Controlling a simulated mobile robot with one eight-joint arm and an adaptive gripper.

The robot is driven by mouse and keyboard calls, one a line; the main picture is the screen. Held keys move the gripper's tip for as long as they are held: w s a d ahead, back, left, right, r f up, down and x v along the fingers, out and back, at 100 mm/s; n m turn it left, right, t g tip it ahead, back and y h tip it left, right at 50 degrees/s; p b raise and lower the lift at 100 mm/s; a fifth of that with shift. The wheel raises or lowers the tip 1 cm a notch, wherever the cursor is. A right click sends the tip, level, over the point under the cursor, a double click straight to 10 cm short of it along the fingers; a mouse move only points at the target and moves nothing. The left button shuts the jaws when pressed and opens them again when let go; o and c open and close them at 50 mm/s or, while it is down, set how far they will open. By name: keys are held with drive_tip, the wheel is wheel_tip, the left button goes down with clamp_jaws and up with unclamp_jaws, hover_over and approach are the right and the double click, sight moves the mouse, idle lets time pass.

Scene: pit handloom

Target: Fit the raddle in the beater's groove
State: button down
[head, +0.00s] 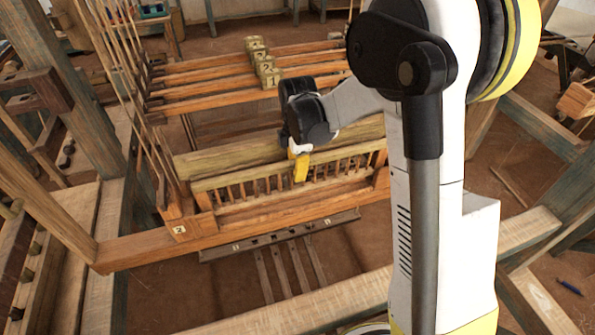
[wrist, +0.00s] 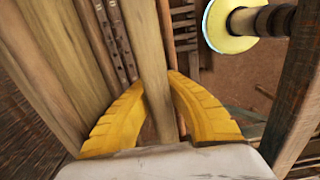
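The raddle, a pale wooden bar with a row of short pegs (head: 240,182), spans the beater's width in the head view. Its bar runs between my fingers in the wrist view (wrist: 145,55). The orange-brown beater (head: 145,246), with a plate marked 2, frames it at the sides and below. My gripper (head: 300,169) is over the raddle near its middle. Its yellow fingers (wrist: 157,82) close against both sides of the bar. The pegs point down toward the beater's lower rail. The groove is hidden, and I cannot tell whether the raddle sits in it.
A thick olive beam (head: 230,155) lies just behind the raddle. Numbered shafts (head: 210,80) cross behind that. A dark slatted treadle frame (head: 280,237) lies below in front. Loom posts (head: 75,90) and upright rods stand at the left. A pale front beam (head: 270,310) crosses nearest me.

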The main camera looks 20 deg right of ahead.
sight(297, 186)
drive_tip(key=shift+f+b, duration=1.75)
drive_tip(key=shift+f, duration=0.6)
drive_tip(key=c, duration=1.5)
unclamp_jaws()
drive_tip(key=shift+c, duration=0.2)
drive_tip(key=shift+r, duration=0.1)
drive_tip(key=shift+w+r, duration=0.1)
drive_tip(key=shift+r, duration=0.15)
wheel_tip(297, 186, up, 11)
drive_tip(key=shift+f, duration=0.1)
drive_tip(key=shift+s+r, duration=0.2)
drive_tip(key=shift+r, duration=0.1)
drive_tip(key=shift+w, duration=0.15)
